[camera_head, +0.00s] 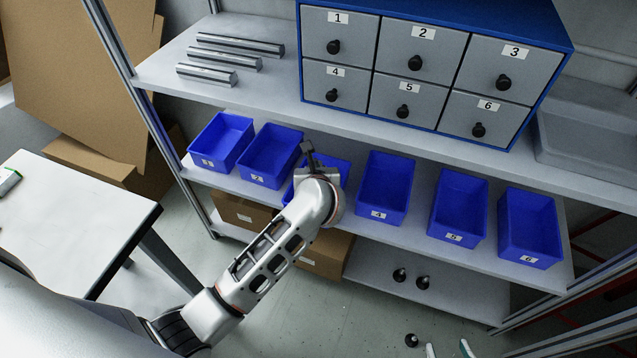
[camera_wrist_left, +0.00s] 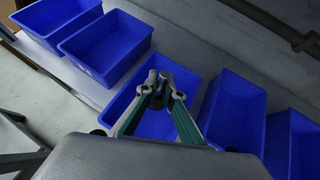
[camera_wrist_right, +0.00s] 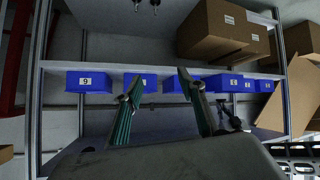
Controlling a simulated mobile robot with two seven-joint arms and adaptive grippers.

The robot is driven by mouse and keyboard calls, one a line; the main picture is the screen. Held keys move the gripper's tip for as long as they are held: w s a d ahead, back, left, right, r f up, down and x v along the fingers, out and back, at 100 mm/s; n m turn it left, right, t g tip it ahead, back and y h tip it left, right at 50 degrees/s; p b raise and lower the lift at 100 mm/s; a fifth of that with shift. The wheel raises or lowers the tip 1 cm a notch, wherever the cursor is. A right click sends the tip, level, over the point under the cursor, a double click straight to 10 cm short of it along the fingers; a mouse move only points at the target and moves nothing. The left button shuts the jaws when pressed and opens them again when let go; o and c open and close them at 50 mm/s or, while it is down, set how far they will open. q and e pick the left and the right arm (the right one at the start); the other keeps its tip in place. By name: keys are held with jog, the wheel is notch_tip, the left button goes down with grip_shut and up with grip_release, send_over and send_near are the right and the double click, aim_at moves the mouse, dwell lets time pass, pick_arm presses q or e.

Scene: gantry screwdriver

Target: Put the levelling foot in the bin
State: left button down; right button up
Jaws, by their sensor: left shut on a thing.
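My left gripper (camera_head: 307,158) is over the third blue bin (camera_head: 343,166) from the left, below its arm in the head view. It is shut on a small dark part, which I take to be the levelling foot (camera_head: 308,147); only a dark cylindrical end shows between the fingertips (camera_wrist_left: 158,88) in the left wrist view. The bin (camera_wrist_left: 186,84) lies under the fingers there and its visible inside looks empty. My right gripper (camera_wrist_right: 160,88) is open and empty, its teal fingers wide apart; in the head view only its fingertips (camera_head: 449,350) show at the bottom edge.
More blue bins stand in the row, such as bin 2 (camera_head: 270,157) and bin 4 (camera_head: 383,190). A numbered drawer cabinet (camera_head: 437,58) and metal bars (camera_head: 228,59) are on the shelf above. Black knob-like parts (camera_head: 411,277) sit on the lower shelf; another (camera_head: 411,340) shows below.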

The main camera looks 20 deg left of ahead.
pick_arm(q)
notch_tip(320, 180, down, 5)
jog(key=shift+f+b, duration=0.1)
jog(key=shift+b, duration=0.6)
notch_tip(320, 180, down, 5)
jog(key=shift+f+b, duration=0.1)
jog(key=shift+b, duration=0.7)
jog(key=shift+f, duration=0.25)
jog(key=c, duration=2.2)
grip_release()
jog(key=shift+r, duration=0.1)
pick_arm(e)
jog(key=shift+w+a+y, duration=0.25)
jog(key=shift+a+y, duration=0.15)
jog(key=shift+a, duration=0.6)
jog(key=shift+r, duration=0.1)
